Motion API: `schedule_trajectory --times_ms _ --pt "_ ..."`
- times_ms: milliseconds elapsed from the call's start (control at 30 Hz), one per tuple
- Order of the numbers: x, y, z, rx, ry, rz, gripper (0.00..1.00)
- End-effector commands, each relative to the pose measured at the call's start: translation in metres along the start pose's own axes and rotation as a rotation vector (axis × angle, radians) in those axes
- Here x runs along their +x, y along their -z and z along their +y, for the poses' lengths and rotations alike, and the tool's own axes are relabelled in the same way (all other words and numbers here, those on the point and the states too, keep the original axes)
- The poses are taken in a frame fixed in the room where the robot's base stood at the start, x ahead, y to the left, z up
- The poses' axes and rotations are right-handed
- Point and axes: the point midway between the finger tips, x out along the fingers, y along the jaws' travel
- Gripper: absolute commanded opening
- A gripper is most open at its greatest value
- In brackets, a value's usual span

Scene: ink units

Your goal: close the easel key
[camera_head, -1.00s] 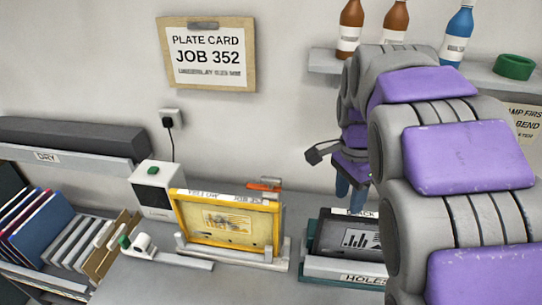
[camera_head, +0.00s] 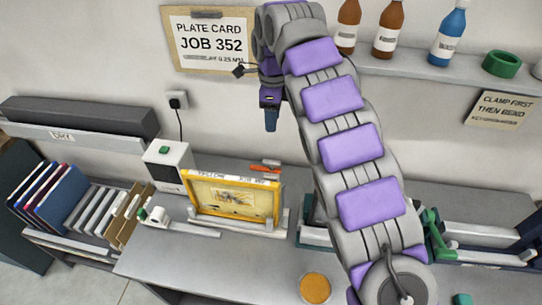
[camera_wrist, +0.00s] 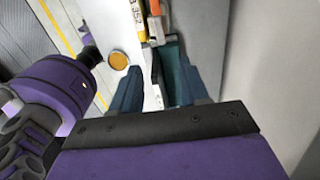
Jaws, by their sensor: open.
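The easel stands on the bench, holding a yellow-framed plate (camera_head: 235,198) in its grey base (camera_head: 240,225). An orange lever (camera_head: 265,168), which looks like the easel key, sits behind the frame's upper right and lies roughly level. Orange also shows at the top of the wrist view (camera_wrist: 158,28), beside the yellow frame's edge (camera_wrist: 139,12). My gripper (camera_head: 271,122) is open, pointing down, above and a little right of the lever, apart from it. Its two blue fingers (camera_wrist: 160,92) show nothing clearly held between them.
A white box (camera_head: 167,165) stands left of the easel, with a white roll and green knob (camera_head: 155,214) in front. An amber disc (camera_head: 315,288) lies at the bench front. A green clamp (camera_head: 432,225) stands right. A bottle shelf (camera_head: 420,68) hangs above.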

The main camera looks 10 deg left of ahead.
Motion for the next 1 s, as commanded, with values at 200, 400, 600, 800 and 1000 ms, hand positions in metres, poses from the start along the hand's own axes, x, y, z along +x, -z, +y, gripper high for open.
schedule_trajectory --times_ms 200,400,600,800,1000 --pt "0.028 -0.003 0.001 0.0 -0.005 0.006 0.45" --pt "0.056 -0.004 0.001 -0.001 -0.003 0.007 0.45" --pt "0.092 -0.002 0.001 -0.001 -0.005 0.006 0.45" --pt "0.129 0.0 0.001 -0.001 -0.004 0.003 0.45" --pt "0.156 -0.001 0.001 -0.003 -0.004 0.004 0.45"
